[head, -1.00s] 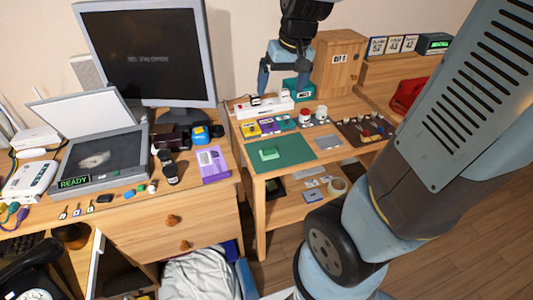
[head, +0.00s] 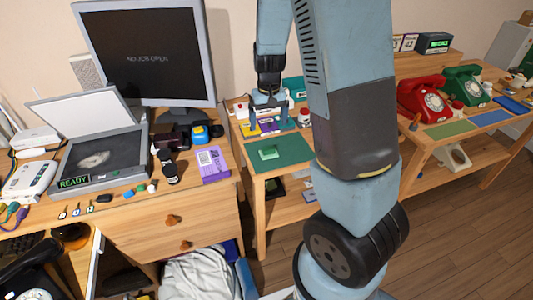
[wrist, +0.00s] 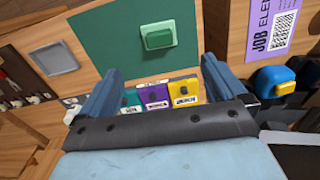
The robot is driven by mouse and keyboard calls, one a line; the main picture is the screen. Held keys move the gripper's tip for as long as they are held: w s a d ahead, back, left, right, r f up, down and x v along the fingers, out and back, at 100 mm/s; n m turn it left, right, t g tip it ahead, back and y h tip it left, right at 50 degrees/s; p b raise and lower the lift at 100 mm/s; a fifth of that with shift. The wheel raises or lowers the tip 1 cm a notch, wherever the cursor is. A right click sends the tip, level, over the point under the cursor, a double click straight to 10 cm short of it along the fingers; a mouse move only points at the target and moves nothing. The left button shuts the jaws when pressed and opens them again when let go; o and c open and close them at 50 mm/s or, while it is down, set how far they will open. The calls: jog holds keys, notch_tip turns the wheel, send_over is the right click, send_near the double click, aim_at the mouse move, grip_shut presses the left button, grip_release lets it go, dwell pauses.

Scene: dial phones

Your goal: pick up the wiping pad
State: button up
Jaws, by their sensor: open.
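The wiping pad appears to be the light green block (head: 268,152) lying on a dark green mat (head: 293,148) at the front left of the middle table. In the wrist view the pad (wrist: 158,36) shows at the top centre on the mat (wrist: 110,40). My gripper (head: 268,122) is open and empty, pointing down behind the pad, over the row of coloured cards. In the wrist view my gripper (wrist: 156,78) has its two fingers spread wide, with the pad beyond them and not between them.
Yellow, purple and teal labelled cards (wrist: 153,95) lie below the fingers. A grey tray (wrist: 56,58) sits beside the mat. A purple leaflet (head: 212,164) and a monitor (head: 145,50) stand on the left desk. Red (head: 422,98) and green (head: 466,84) phones are at right.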

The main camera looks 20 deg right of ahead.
aim_at(269, 148)
notch_tip(269, 148, down, 13)
jog(key=shift+r, duration=0.2)
dwell(0.6)
jog(key=c, duration=1.1)
jog(key=shift+c, duration=0.2)
jog(key=shift+r, duration=0.15)
